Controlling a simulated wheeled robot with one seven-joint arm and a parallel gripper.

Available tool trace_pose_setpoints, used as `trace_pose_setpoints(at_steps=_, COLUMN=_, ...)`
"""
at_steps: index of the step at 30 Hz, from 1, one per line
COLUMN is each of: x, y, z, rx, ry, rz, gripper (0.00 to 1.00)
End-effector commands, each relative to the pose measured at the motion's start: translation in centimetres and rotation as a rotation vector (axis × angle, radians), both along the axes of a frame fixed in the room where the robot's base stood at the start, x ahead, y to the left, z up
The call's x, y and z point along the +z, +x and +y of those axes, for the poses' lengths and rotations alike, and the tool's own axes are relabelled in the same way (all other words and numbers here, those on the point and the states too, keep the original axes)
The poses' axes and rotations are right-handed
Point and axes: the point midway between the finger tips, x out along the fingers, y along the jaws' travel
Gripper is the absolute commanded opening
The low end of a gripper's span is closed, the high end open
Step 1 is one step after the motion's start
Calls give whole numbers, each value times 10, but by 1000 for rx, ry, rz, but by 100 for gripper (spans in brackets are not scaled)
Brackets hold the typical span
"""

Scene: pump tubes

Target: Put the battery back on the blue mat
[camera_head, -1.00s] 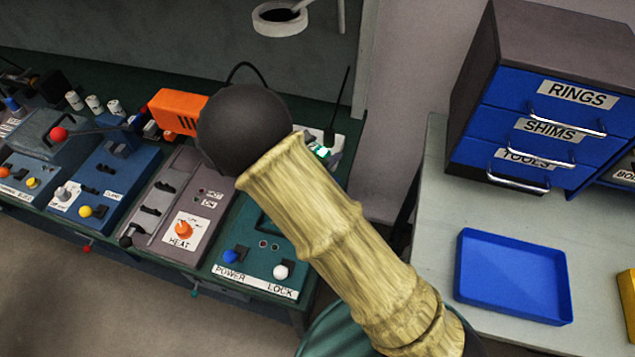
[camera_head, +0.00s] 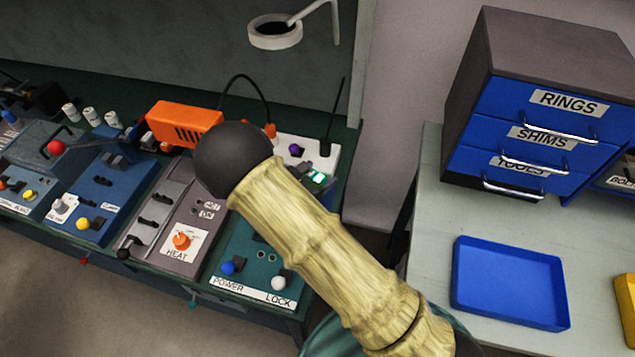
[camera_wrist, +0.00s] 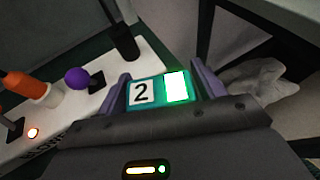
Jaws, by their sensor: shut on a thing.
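The battery (camera_wrist: 143,93) is a teal block with a "2" label and a bright green lit window, seen in the wrist view. My gripper (camera_wrist: 160,90) is shut on it, one finger on each side. In the head view only a small green-lit part of the battery (camera_head: 318,177) shows beside my arm, which hides most of my gripper. It is near the right end of the device bench, by a white panel (camera_head: 322,157); I cannot tell whether they touch. I make out no flat blue mat; a shallow blue tray (camera_head: 458,283) lies on the right-hand table.
The white panel has a purple knob (camera_wrist: 77,78), an orange post (camera_wrist: 25,86) and a black post (camera_wrist: 124,42). A drawer cabinet (camera_head: 545,115) stands behind the tray. A yellow bin (camera_head: 627,300) is at the right edge. A gap separates bench and table.

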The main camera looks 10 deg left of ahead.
Motion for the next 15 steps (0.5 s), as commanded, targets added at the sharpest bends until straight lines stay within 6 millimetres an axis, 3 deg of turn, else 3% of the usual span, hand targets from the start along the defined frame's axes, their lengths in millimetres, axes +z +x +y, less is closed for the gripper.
trace_pose_setpoints(at_steps=7, x=-32, y=0, z=-2, rx=-2, ry=-3, rz=1, gripper=30)
trace_pose_setpoints(at_steps=15, x=-35, y=-1, z=2, rx=3, ry=0, rz=-1, gripper=30)
